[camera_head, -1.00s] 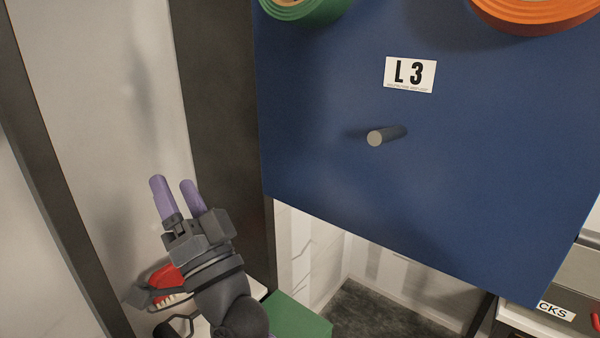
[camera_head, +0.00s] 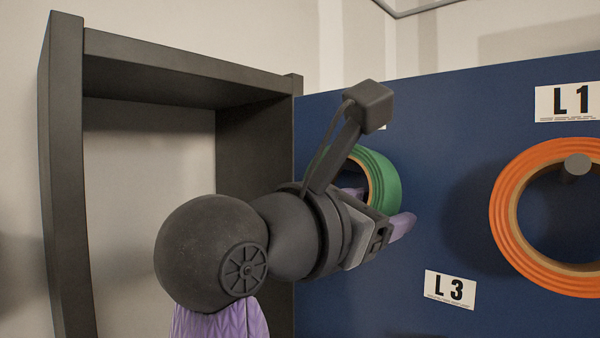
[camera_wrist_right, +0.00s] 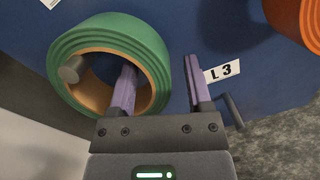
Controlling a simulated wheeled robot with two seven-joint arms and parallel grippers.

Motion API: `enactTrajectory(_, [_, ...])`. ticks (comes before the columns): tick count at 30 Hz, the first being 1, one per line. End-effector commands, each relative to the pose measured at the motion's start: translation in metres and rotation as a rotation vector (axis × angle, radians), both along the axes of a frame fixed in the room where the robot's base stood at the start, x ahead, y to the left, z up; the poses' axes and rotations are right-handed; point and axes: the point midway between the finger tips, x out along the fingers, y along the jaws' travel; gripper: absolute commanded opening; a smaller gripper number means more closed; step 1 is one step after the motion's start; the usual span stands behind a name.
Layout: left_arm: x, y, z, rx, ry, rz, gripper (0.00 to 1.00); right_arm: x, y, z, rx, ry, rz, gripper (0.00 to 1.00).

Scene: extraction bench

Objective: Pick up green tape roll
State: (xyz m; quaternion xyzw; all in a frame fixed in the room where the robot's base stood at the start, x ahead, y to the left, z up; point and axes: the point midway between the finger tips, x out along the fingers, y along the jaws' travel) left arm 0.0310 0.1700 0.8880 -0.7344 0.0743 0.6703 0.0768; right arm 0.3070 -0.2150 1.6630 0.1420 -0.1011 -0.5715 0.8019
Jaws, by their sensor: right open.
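The green tape roll (camera_head: 384,178) hangs on the blue board, partly hidden behind my right gripper in the head view. In the right wrist view the roll (camera_wrist_right: 148,42) hangs on a grey peg (camera_wrist_right: 72,70), with its brown core showing. My right gripper (camera_head: 382,212) is open at the roll. In the right wrist view, its purple fingers (camera_wrist_right: 160,78) straddle the roll's wall: one reaches into the hole, the other is outside on the right. I cannot tell whether either finger touches the roll. My left gripper is not in view.
An orange tape roll (camera_head: 505,205) hangs on a peg to the right, beside an L1 label (camera_head: 567,102). An L3 label (camera_head: 450,289) is below the green roll. A dark frame (camera_head: 62,190) stands left of the blue board (camera_head: 445,110).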

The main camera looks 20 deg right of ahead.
Motion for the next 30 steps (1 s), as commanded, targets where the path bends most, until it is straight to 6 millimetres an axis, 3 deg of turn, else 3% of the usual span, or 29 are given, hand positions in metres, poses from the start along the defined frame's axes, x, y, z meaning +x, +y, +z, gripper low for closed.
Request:
enactTrajectory(3, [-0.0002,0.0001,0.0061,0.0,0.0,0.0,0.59,0.0037,-0.0125,0.0011,-0.001,0.001,-0.004,0.64])
enactTrajectory(9, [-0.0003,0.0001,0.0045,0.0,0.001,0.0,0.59,0.0041,-0.0133,-0.0008,-0.001,-0.001,-0.002,0.64])
enactTrajectory(18, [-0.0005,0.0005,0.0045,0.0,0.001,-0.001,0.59,0.0041,-0.0131,-0.0008,-0.001,0.001,-0.003,0.0])
enactTrajectory(30, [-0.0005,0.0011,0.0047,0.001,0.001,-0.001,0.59,0.004,-0.0129,-0.0004,-0.001,0.001,-0.003,0.0])
